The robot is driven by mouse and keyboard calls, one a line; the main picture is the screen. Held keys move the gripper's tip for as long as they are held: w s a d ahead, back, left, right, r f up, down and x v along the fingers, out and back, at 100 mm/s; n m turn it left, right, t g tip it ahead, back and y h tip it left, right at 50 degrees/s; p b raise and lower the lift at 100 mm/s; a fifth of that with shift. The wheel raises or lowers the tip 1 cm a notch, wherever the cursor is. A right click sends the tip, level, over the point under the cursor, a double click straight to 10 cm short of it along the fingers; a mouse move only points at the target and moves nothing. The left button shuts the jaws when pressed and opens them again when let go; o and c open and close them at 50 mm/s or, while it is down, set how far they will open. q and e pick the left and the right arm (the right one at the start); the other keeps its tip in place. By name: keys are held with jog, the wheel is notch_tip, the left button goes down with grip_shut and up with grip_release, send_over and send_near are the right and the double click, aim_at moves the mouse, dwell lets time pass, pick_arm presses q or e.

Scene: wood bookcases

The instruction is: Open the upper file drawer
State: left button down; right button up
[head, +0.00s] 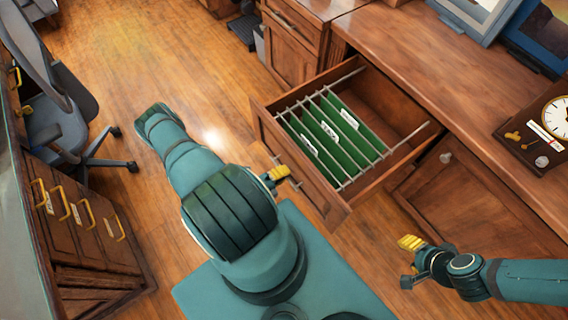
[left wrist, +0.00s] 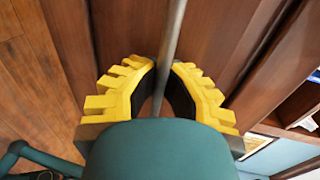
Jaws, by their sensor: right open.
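The upper file drawer (head: 268,128) of the wooden desk is pulled well out in the head view. Green hanging files (head: 335,135) with white labels hang from metal rails inside it. My left gripper (head: 281,174) is at the drawer's front face, partly hidden by my own arm. In the left wrist view, its yellow fingers (left wrist: 168,72) are closed around the grey bar handle (left wrist: 173,35), one on each side. My right gripper (head: 408,248) is open and empty, right of the drawer and in front of the cabinet door below the desktop.
The desktop (head: 440,85) holds a clock (head: 555,118) and picture frames (head: 470,15). A closed cabinet door (head: 470,195) with a round knob is under it. An office chair (head: 60,120) and a cabinet with yellow handles (head: 85,220) stand at left. The floor between is clear.

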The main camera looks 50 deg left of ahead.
pick_arm(q)
jog(key=c, duration=1)
grip_release()
jog(key=shift+c, duration=0.2)
jog(key=shift+s, duration=0.1)
jog(key=d+v, duration=0.1)
jog(key=v, duration=1)
jog(key=shift+s+a+r, duration=0.15)
jog(key=shift+s+a, duration=0.25)
jog(key=shift+a, duration=0.15)
